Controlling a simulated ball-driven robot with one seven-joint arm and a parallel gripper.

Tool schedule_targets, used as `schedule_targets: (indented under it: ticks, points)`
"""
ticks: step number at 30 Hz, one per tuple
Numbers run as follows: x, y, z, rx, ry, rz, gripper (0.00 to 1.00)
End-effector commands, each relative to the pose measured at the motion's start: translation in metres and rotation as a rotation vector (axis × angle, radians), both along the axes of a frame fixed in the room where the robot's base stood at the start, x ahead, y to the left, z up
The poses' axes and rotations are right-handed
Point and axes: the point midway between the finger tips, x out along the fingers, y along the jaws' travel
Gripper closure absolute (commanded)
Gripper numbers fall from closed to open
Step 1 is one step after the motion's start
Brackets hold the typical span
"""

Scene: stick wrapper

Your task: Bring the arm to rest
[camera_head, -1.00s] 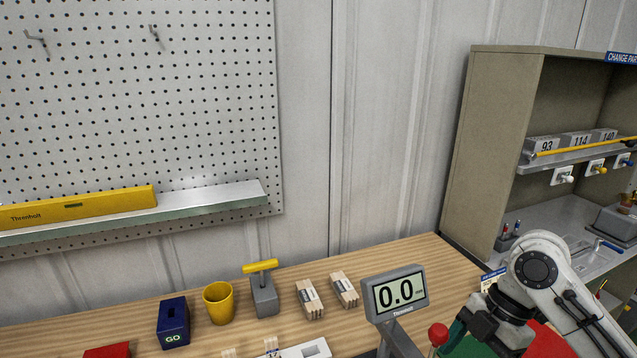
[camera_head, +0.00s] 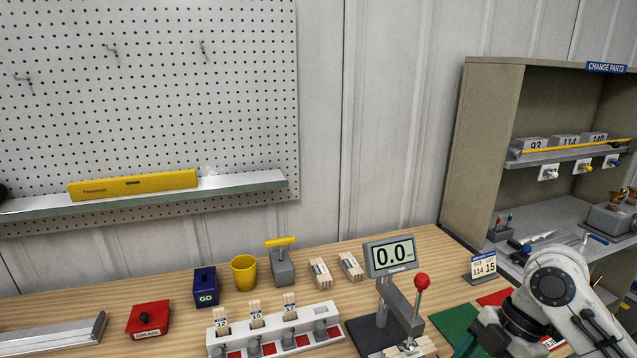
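My arm shows at the lower right of the head view, its white and dark links reaching in from the right edge. It is in front of the right end of the wooden bench (camera_head: 450,262), near a green mat (camera_head: 452,322) and a red mat (camera_head: 494,297). My gripper is not in view; the fingertips lie below or outside the frame. I cannot tell whether anything is held.
A scale-like stand with a 0.0 display (camera_head: 390,256) and red-knobbed lever (camera_head: 421,281) stands left of my arm. A shelf cabinet (camera_head: 490,150) stands right.

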Motion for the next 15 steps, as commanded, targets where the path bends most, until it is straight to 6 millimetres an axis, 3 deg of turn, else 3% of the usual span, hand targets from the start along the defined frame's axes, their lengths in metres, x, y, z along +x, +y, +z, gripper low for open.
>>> schedule_targets:
  ticks: [15]
  points:
    - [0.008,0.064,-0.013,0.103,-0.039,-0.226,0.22]
